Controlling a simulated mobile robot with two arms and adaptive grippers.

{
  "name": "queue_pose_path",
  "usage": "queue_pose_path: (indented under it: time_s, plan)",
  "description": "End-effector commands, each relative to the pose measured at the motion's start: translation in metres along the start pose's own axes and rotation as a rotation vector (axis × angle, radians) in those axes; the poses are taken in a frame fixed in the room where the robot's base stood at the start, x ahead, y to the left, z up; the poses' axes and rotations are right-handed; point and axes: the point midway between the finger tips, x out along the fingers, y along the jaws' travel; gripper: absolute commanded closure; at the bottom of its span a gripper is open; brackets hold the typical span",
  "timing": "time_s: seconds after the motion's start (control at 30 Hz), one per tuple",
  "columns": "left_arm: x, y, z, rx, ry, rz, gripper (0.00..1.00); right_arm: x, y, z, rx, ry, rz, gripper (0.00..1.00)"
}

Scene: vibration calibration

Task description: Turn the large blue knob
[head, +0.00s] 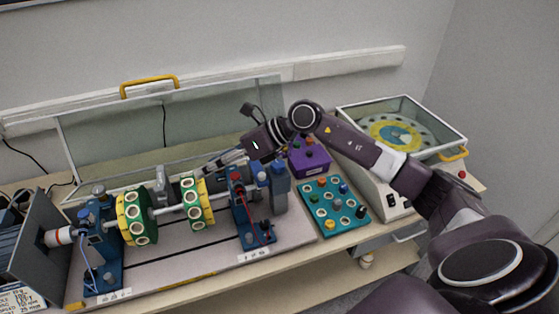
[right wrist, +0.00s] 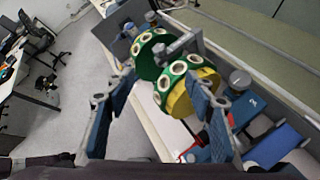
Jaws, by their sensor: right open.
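A blue cylindrical piece (head: 263,179) stands beside the right blue bearing post (head: 243,215) of the shaft rig in the head view; I cannot tell whether it is the large blue knob. A small blue knob (head: 343,188) sits on the teal panel. My right gripper (head: 207,167) is open and empty, reaching left above the rig, close over the right green-and-yellow disc (head: 197,205). In the right wrist view the open fingers (right wrist: 160,105) stand wide apart, with the disc (right wrist: 178,88) beyond and between them. My left gripper is not in view.
A second green-and-yellow disc (head: 135,218) sits left on the shaft. A clear raised cover (head: 130,140) with a yellow handle stands behind. The purple box (head: 310,160), teal panel (head: 322,226) and glass-topped machine (head: 440,125) lie to the right, under or near my right arm.

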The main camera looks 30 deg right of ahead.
Motion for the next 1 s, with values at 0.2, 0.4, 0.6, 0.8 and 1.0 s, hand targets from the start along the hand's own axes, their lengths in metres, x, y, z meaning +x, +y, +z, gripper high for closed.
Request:
queue_pose_path:
  time_s: [0.2,0.4,0.6,0.8,1.0]
  plan:
    - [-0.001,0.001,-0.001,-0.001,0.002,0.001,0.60,-0.093,-0.101,-0.038,-0.116,0.361,-0.299,0.50]
    - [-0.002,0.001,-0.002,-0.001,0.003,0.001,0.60,-0.149,-0.136,-0.055,-0.111,0.516,-0.423,0.50]
    - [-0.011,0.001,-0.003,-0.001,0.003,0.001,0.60,-0.143,-0.144,-0.065,-0.105,0.539,-0.433,0.50]
    - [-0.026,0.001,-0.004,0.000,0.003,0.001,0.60,-0.117,-0.158,-0.079,-0.105,0.536,-0.432,0.50]
    - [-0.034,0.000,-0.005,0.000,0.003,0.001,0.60,-0.099,-0.169,-0.091,-0.106,0.534,-0.433,0.50]
